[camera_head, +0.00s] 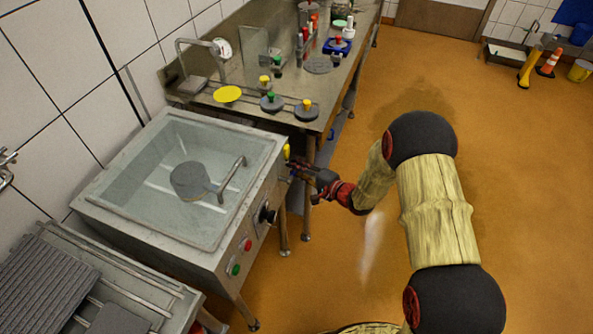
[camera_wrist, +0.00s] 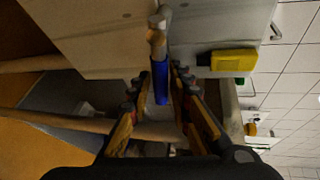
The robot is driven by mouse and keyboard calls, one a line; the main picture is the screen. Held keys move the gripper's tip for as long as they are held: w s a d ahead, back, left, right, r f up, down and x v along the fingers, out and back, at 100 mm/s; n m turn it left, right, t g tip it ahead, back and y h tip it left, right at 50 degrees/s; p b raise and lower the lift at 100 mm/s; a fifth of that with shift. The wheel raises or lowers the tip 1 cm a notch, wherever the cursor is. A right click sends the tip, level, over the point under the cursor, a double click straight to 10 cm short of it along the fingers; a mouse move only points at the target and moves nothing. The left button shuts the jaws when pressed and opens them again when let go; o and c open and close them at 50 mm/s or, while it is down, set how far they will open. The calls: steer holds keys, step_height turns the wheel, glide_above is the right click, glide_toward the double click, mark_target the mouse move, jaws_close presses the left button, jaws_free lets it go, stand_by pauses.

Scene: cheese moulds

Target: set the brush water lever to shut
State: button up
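A lever with a blue handle (camera_wrist: 161,84) and a metal pivot end (camera_wrist: 157,40) shows in the wrist view, at the side of the steel sink unit. I take it for the brush water lever; no label is readable. My gripper (camera_wrist: 161,80) is open, with one finger on each side of the blue handle and a small gap visible on both sides. In the head view my gripper (camera_head: 298,168) is at the right side of the sink unit, and the blue lever is too small or hidden there to make out.
A yellow part (camera_wrist: 234,61) sits close to the right finger, also in the head view (camera_head: 287,152). The sink (camera_head: 160,225) holds a grey mould (camera_head: 190,181). A black knob (camera_head: 267,213) and buttons are on its front.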

steer(key=shift+c, duration=1.1)
jaws_close()
